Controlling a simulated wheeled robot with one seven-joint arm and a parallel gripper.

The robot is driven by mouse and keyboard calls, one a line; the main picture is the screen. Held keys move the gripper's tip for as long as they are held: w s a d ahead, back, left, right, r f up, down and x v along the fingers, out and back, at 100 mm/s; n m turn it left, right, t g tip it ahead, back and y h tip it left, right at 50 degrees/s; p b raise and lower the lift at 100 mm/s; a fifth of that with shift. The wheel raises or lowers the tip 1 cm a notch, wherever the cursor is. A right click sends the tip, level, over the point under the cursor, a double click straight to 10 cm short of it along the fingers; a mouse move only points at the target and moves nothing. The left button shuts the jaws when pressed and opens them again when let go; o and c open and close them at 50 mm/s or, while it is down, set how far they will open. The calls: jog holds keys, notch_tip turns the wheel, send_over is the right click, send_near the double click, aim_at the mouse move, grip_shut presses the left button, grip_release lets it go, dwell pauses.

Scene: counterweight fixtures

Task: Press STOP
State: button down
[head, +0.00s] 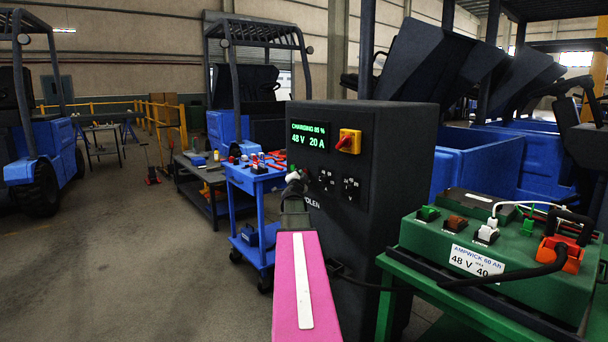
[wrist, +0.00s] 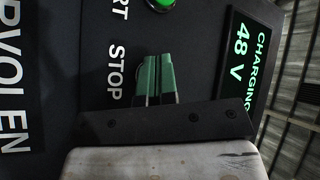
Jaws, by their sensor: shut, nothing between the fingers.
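The dark charger cabinet (head: 395,150) stands in the middle of the head view, with a lit green display (head: 310,136) reading CHARGING 85 %, 48 V, 20 A. In the wrist view, turned sideways, the STOP label (wrist: 115,73) is beside my gripper (wrist: 154,62). My gripper is shut and empty, its green fingers pointing at the panel. They cover the spot level with the STOP label, so the stop button is hidden. I cannot tell whether the fingertips touch it. A green button (wrist: 161,3) shows at the top edge, level with a partly cut-off label ending in RT.
A red and yellow rotary switch (head: 349,141) is on the panel's upper right. A green battery (head: 490,258) with cables sits on a green stand at right. A blue tool cart (head: 255,182) stands left of the cabinet. Forklifts stand behind. The floor at left is open.

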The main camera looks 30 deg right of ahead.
jog(key=shift+d, duration=0.2)
dwell(0.5)
jog(key=shift+s+a, duration=0.1)
jog(key=shift+a, duration=0.85)
jog(key=a, duration=0.5)
jog(key=shift+s, duration=0.2)
dwell(0.6)
